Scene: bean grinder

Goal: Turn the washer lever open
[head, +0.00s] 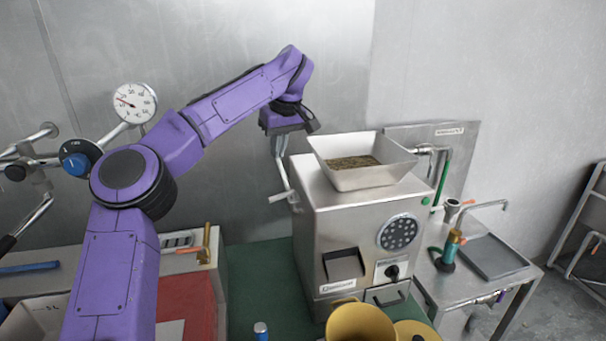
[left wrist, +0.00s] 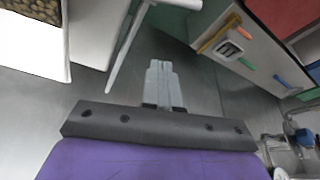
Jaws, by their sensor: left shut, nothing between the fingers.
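My left gripper (head: 281,150) hangs fingers-down at the left side of the steel grinder (head: 345,225). In the left wrist view its two fingers (left wrist: 163,75) are together with nothing between them. A thin metal crank lever (head: 281,196) with a short handle sticks out from the grinder's left side, just below my gripper. The lever's bar also shows in the left wrist view (left wrist: 127,52), beside the fingers; contact is not clear. A small tap with an orange lever (head: 467,202) stands at the right sink table. Which lever is the washer's I cannot tell for sure. My right gripper is out of view.
A hopper (head: 385,178) with dark grains tops the grinder. A yellow cup (head: 360,322) stands in front. A dial gauge (head: 134,102) is at left. The wall is close behind my arm.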

